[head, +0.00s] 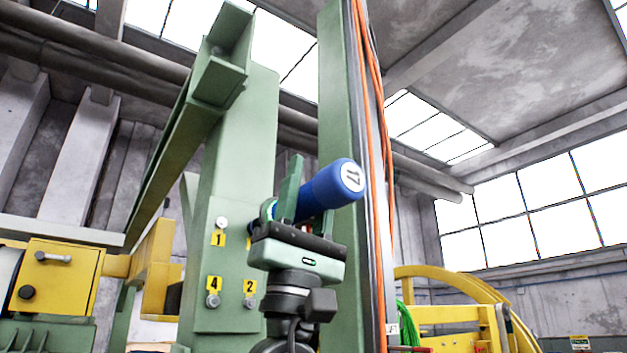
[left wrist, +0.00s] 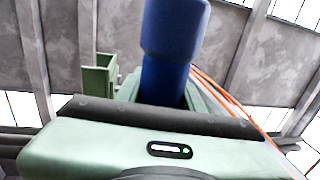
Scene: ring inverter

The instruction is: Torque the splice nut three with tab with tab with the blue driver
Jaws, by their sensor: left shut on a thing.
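The blue driver (head: 334,184), marked 17 on its end cap, is held in my left gripper (head: 302,208). The fingers are shut around its shaft. The driver lies tilted, its cap toward me at the right and its far end toward the green splice plate (head: 228,322). Whether that end touches a nut cannot be told. Nut 1 (head: 221,222), nut 4 (head: 213,300) and nut 2 (head: 250,302) show with yellow number labels. Nut three is not visible; a yellow label edge shows beside the gripper. In the left wrist view the driver (left wrist: 174,35) rises above the gripper body.
A green beam (head: 165,165) slants overhead at the left. A yellow box (head: 60,277) stands at far left, and a curved yellow frame (head: 460,285) at right.

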